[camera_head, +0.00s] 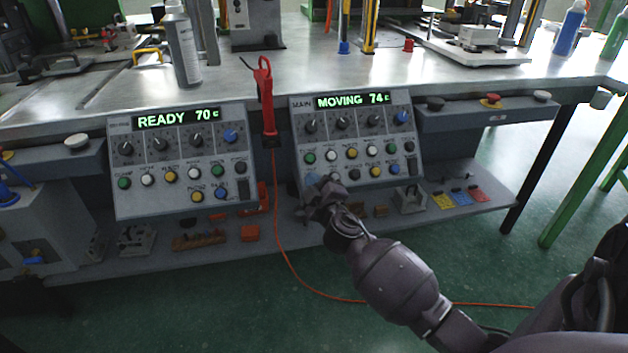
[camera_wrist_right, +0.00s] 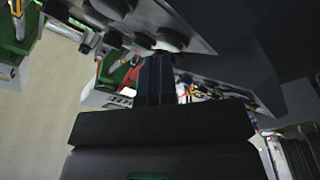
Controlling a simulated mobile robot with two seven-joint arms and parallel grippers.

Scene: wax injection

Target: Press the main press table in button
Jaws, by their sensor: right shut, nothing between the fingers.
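The main press control panel (camera_head: 353,138) stands at the right under the table top. Its lit display (camera_head: 352,100) reads MOVING 74. Dark knobs and one blue knob (camera_head: 402,117) sit below it, above rows of coloured round buttons (camera_head: 352,153). The button labels are too small to read surely. My right gripper (camera_head: 318,187) is at the panel's lower left corner and covers part of it; I cannot tell whether it touches a button. In the right wrist view its closed fingers (camera_wrist_right: 155,78) reach toward a grey panel with round knobs or buttons (camera_wrist_right: 172,38). My left gripper is out of view.
A second panel (camera_head: 182,160) at the left reads READY 70. A red clamp-like tool (camera_head: 267,95) hangs between the panels, with an orange cable (camera_head: 283,255) trailing to the floor. A lower shelf (camera_head: 330,232) holds small parts. A red button (camera_head: 492,99) sits on the right box.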

